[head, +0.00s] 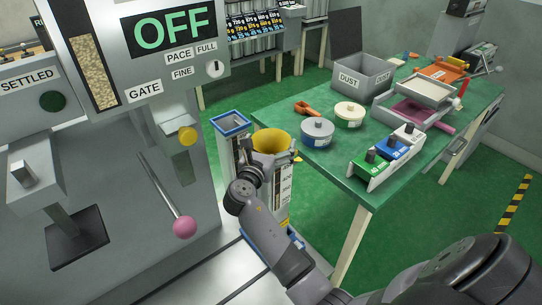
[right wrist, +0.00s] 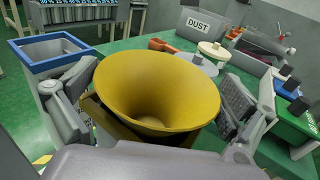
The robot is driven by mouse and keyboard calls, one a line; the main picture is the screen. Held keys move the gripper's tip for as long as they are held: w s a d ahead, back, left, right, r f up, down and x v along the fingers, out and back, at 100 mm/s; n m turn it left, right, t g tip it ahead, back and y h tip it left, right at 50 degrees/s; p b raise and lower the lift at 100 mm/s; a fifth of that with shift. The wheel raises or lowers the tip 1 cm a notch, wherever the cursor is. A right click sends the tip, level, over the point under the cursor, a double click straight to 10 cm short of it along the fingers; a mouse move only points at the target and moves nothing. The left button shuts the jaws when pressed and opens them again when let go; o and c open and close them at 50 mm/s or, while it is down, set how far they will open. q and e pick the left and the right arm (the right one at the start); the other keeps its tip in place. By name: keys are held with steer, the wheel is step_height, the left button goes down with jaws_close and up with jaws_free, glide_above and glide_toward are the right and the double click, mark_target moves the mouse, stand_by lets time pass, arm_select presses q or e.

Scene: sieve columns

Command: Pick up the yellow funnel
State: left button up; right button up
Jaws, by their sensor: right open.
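The yellow funnel (head: 271,141) sits wide end up on top of a grey column beside the green table in the head view. In the right wrist view the funnel (right wrist: 158,92) fills the middle, its bowl facing up. My right gripper (head: 263,160) is at the near side of the funnel. Its two open fingers (right wrist: 158,115) stand on the left and right of the funnel, apart from it as far as I can see. The funnel's lower part is hidden by the gripper in the head view. My left gripper is not in view.
A blue-rimmed column (head: 230,122) stands just left of the funnel. The green table (head: 330,165) on the right holds grey and cream lidded pans, an orange scoop, a DUST box (head: 362,79) and coloured blocks. A machine with a pink-knobbed lever (head: 184,227) stands left.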

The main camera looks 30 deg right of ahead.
steer(key=shift+w+d, duration=0.25)
steer(key=shift+c, duration=0.2)
